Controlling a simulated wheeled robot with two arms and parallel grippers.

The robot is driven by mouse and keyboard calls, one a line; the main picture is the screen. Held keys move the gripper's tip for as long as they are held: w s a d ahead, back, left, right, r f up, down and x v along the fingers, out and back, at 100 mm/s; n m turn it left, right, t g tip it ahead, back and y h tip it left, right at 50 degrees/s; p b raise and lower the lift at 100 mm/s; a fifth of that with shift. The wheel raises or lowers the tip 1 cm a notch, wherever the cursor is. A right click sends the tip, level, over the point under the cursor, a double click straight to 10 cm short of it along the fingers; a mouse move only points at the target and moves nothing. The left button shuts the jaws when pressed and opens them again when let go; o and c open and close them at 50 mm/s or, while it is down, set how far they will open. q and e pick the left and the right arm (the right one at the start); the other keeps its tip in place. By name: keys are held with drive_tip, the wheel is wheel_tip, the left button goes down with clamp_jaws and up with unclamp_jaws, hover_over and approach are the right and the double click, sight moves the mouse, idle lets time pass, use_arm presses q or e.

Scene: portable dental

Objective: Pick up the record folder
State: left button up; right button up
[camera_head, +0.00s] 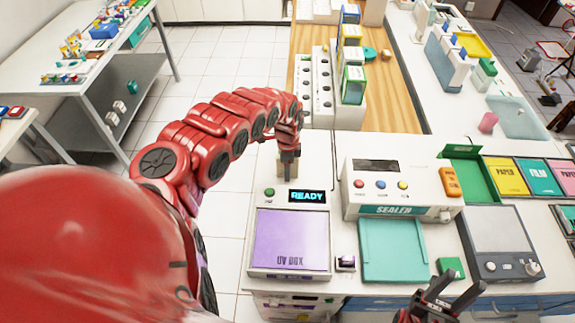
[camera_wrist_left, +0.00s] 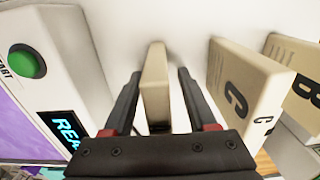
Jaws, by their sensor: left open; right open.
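A beige record folder (camera_wrist_left: 155,85) stands upright on the white surface in the left wrist view, between the two dark fingers of my left gripper (camera_wrist_left: 160,78). The fingers are open, with a visible gap on each side of it. In the head view my left gripper (camera_head: 289,160) points down behind the READY machine, and the folder there is too small to tell. Beige folders marked C (camera_wrist_left: 245,90) and B (camera_wrist_left: 298,75) stand to the right. My right gripper (camera_head: 457,289) is open and empty at the front edge of the counter.
The READY machine (camera_head: 291,238) stands close to the left gripper, and its green button (camera_wrist_left: 27,62) shows in the wrist view. The sealer (camera_head: 400,188), a teal tray (camera_head: 393,250) and a grey scale (camera_head: 497,240) fill the counter. Several boxes stand on a wooden top (camera_head: 395,105) behind.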

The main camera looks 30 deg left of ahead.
use_arm(q)
drive_tip(key=shift+f, duration=0.3)
clamp_jaws()
drive_tip(key=shift+r, duration=0.15)
idle(0.3)
